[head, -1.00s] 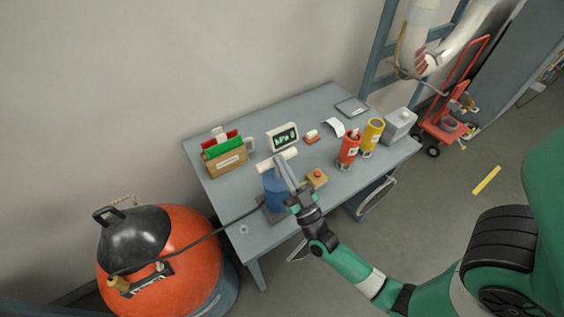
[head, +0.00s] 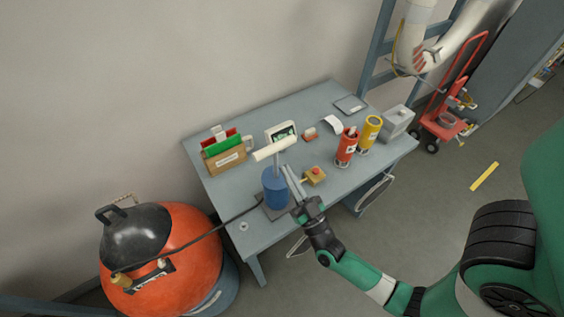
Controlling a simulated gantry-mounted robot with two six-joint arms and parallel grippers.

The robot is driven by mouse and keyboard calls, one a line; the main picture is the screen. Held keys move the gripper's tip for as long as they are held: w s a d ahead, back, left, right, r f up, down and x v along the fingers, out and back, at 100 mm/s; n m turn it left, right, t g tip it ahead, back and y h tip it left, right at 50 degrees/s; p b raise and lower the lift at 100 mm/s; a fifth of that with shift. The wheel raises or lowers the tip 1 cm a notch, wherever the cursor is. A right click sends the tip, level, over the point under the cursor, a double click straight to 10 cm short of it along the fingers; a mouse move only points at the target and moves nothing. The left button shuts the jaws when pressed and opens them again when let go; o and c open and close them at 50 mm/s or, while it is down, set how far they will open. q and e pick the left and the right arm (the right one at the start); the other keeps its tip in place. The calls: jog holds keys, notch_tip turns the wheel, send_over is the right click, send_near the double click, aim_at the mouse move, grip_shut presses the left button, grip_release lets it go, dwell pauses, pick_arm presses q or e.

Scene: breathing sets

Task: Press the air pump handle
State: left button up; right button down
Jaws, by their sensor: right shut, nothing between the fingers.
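The air pump stands on the table with a blue cylinder (head: 275,189) and a pale T-shaped handle (head: 274,149) raised above it on a thin rod. My right gripper (head: 288,172) is shut and empty. Its long grey fingers point up and away, beside the right side of the blue cylinder and below the handle's right part. I cannot tell whether the fingers touch the pump. My left gripper is not in view.
A grey table (head: 318,97) holds a file box (head: 226,159), a small display (head: 279,133), a yellow box with a red button (head: 315,175), a red canister (head: 346,147) and a yellow canister (head: 370,131). A hose runs from the pump to an orange tank (head: 180,250).

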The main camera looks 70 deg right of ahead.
jog(key=v, duration=0.6)
jog(key=shift+s+f+b, duration=0.2)
jog(key=shift+b, duration=0.1)
jog(key=shift+a, duration=0.15)
dwell(0.9)
